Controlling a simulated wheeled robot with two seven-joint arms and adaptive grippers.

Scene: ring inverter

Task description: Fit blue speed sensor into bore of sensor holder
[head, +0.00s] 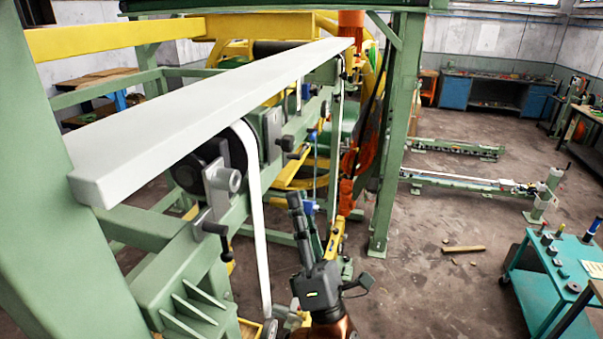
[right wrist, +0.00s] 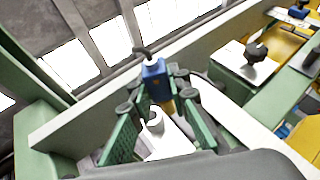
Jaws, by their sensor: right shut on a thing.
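The blue speed sensor (right wrist: 153,80) sits between the fingertips of my right gripper (right wrist: 158,92) in the right wrist view. A cable end stands on top of it and a short brass-coloured part shows below. I cannot tell whether sensor and cylinder touch. In the head view my right gripper (head: 302,207) reaches up from the bottom, right of the white strip, with its fingers close together. My left gripper is not in view.
A long pale beam (head: 215,115) crosses above the green machine frame. A grey bracket (head: 221,183) with a black-handled clamp stands at left. A green post (head: 396,150) rises right of my gripper. Open floor and a teal cart (head: 545,268) lie at right.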

